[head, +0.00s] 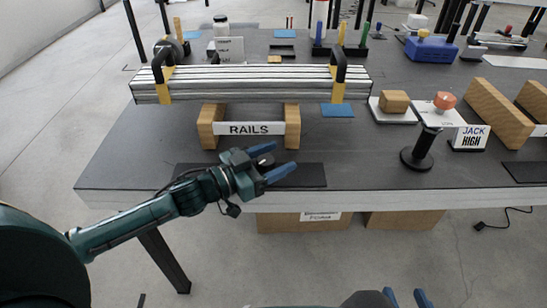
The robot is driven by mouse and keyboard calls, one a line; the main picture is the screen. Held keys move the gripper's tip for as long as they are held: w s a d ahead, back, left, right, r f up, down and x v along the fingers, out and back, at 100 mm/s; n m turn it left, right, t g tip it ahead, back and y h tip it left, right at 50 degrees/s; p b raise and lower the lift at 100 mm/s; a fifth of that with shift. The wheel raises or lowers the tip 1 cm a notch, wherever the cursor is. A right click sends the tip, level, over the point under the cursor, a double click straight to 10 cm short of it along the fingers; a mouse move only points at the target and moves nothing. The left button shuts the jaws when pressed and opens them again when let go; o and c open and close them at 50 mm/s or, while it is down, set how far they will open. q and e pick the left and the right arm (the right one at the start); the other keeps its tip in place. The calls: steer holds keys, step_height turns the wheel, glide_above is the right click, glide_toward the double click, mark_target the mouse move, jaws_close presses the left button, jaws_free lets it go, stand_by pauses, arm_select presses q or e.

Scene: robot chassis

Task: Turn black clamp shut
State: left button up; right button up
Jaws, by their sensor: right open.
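Two black handle-shaped pieces with yellow lower parts sit over the long metal rails (250,82), one near the left end (163,62) and one near the right end (340,65). I cannot tell which piece is the black clamp, or whether either is turned shut. My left gripper (272,161) is low over the front of the table, in front of the RAILS sign, with its blue fingers apart. No object is clearly held between them. My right gripper (406,298) shows only its blue fingertips at the bottom edge, apart and empty, away from the rails.
Wooden blocks flank the RAILS sign (257,128) below the rails. A black upright post on a round base (417,158) stands to the right, near a JACK HIGH sign (470,137) and an orange knob (444,100). A dark mat (308,176) lies at the front edge.

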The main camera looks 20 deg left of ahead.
arm_select(q)
steer(key=shift+s, duration=0.1)
arm_select(e)
steer(key=shift+s+f, duration=0.1)
steer(key=shift+s, duration=0.05)
arm_select(q)
steer(key=shift+s+a, duration=0.2)
steer(key=shift+a, duration=0.05)
steer(key=v, duration=1.2)
steer(key=shift+s+p, duration=0.2)
steer(key=shift+p, duration=0.25)
arm_select(e)
steer(key=shift+a+f, duration=0.15)
steer(key=shift+f, duration=0.05)
arm_select(q)
steer(key=shift+a, duration=0.1)
